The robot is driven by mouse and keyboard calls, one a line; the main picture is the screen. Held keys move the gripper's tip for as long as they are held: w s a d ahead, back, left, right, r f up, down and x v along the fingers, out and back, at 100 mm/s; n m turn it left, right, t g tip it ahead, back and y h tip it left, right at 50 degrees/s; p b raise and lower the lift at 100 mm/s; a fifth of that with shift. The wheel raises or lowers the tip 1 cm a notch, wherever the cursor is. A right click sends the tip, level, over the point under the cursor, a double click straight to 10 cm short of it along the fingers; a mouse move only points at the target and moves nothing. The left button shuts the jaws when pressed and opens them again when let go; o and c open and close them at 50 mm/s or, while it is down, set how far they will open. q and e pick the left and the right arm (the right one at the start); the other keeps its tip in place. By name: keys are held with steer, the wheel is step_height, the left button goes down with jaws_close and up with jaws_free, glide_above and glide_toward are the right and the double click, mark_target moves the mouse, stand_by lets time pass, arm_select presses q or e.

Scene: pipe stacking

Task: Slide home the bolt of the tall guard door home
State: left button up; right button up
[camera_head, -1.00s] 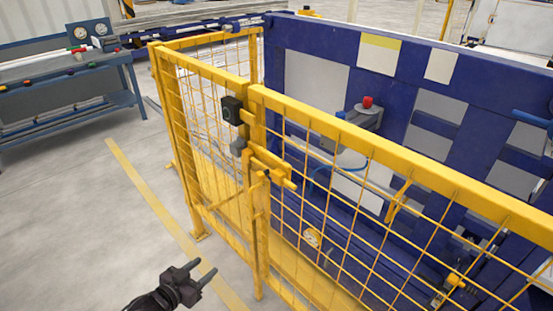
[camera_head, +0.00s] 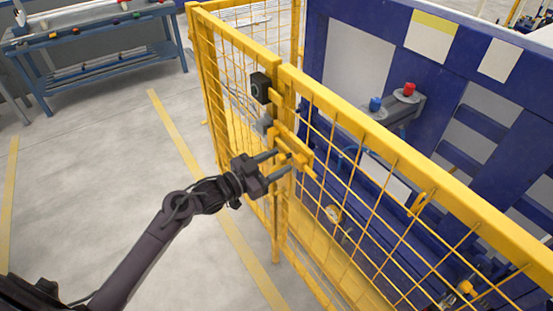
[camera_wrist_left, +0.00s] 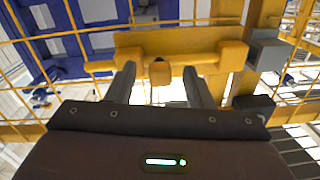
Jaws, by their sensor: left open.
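The tall yellow mesh guard door (camera_head: 400,160) stands beside a yellow post. Its yellow bolt (camera_head: 297,152) sits at about mid-height on the frame. In the left wrist view a horizontal yellow rod (camera_wrist_left: 105,66) runs below a yellow plate (camera_wrist_left: 180,45), with a short knob (camera_wrist_left: 159,73) hanging from it. My left gripper (camera_head: 284,161) is at the bolt in the head view. In the left wrist view my left gripper (camera_wrist_left: 159,80) is open, one finger on each side of the knob, with gaps visible. My right gripper is not in view.
A black box (camera_head: 260,87) and a grey block (camera_head: 264,123) are mounted on the fence above the bolt. Blue machinery (camera_head: 340,20) with red (camera_head: 409,89) and blue (camera_head: 375,104) buttons stands behind the mesh. The floor (camera_head: 110,160) on the left is clear.

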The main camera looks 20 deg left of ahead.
mark_target(278, 142)
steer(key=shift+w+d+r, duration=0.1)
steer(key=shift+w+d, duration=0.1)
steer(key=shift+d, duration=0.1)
arm_select(q)
steer(key=shift+c, duration=0.5)
